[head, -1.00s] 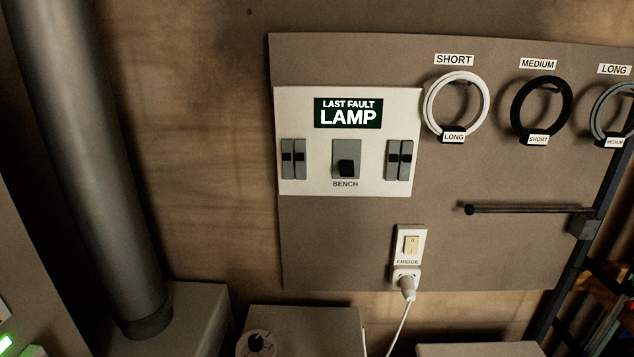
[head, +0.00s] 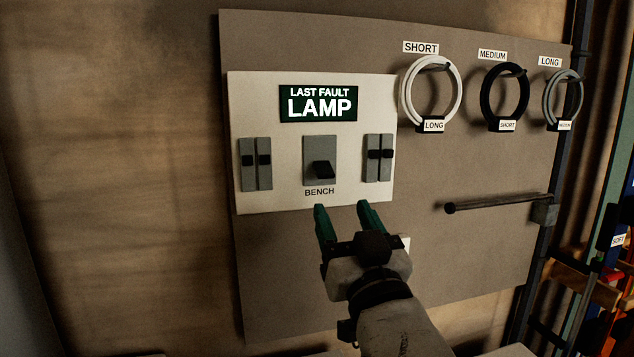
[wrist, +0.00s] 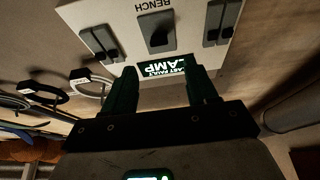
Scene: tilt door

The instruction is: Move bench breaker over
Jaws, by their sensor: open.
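The bench breaker (head: 321,168) is a black toggle on a grey plate, in the middle of a white panel (head: 268,196) with the label BENCH under it. The toggle sticks out toward me and sits low on its plate. It also shows in the wrist view (wrist: 156,35), upside down. My gripper (head: 342,210) has green fingers, apart and empty, pointing up at the panel's lower edge just below the BENCH label. In the wrist view, the breaker appears ahead, between the two fingers (wrist: 163,85). I see no contact with it.
Pairs of narrow grey switches flank the breaker at left (head: 256,165) and right (head: 379,158). A sign (head: 318,104) reads LAST FAULT LAMP. Coiled cables (head: 408,92) hang at upper right. A dark rod (head: 495,203) juts out at right, clear of my gripper.

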